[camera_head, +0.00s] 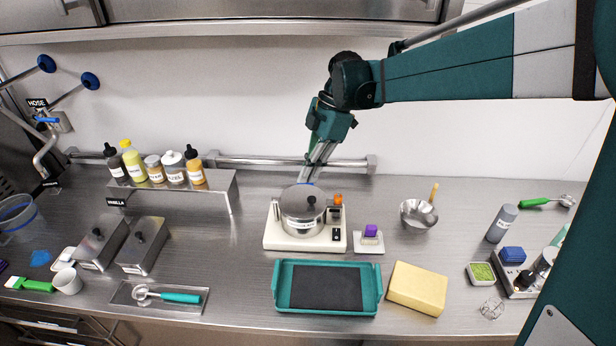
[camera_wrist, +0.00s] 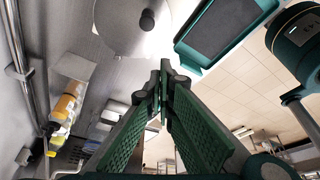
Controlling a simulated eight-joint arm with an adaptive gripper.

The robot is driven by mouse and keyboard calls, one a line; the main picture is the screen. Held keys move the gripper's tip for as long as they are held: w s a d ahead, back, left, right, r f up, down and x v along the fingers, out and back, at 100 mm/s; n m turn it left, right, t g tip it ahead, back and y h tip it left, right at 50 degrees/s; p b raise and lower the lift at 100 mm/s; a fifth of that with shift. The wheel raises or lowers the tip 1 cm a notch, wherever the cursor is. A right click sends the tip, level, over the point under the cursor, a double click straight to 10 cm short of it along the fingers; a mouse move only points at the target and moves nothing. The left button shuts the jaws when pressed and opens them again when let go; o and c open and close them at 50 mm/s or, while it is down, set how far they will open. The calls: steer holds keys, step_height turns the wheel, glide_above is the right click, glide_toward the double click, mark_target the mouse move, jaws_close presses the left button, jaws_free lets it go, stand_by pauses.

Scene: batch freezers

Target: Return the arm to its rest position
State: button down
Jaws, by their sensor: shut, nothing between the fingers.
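My arm reaches in from the right in the head view, with the wrist bent downward. My gripper (camera_head: 311,172) hangs behind and above a round metal pot with a dark-knobbed lid (camera_head: 302,203) on a white base. In the wrist view my gripper (camera_wrist: 164,72) has its two green ribbed fingers together at the tips, with nothing between them. The lid and its knob (camera_wrist: 147,21) show beyond the fingertips there. I cannot tell the exact gap between fingertips and lid in the head view.
A teal tray (camera_head: 281,286) lies in front of the pot, with a yellow block (camera_head: 417,288) on its right. A raised shelf (camera_head: 219,191) with several bottles stands left. A metal bowl (camera_head: 418,214) is right. A wall rail (camera_head: 345,163) runs behind.

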stand_by(0.4)
steer(key=s+d+r+m+t+h+b, duration=0.15)
steer(key=s+d+m+t, duration=0.25)
steer(key=s+d+m, duration=0.85)
steer(key=s+d+f+m+t+h+b, duration=0.2)
steer(key=s+d+f+m+t, duration=0.3)
steer(key=s+d+m, duration=0.6)
steer(key=shift+s+d+f+m+b, duration=0.35)
steer(key=shift+s+d+f+b, duration=0.45)
steer(key=shift+d, duration=0.4)
steer(key=shift+f, duration=0.1)
step_height(320, 180, down, 11)
steer(key=b, duration=1.1)
steer(key=shift+f, duration=0.15)
stand_by(0.7)
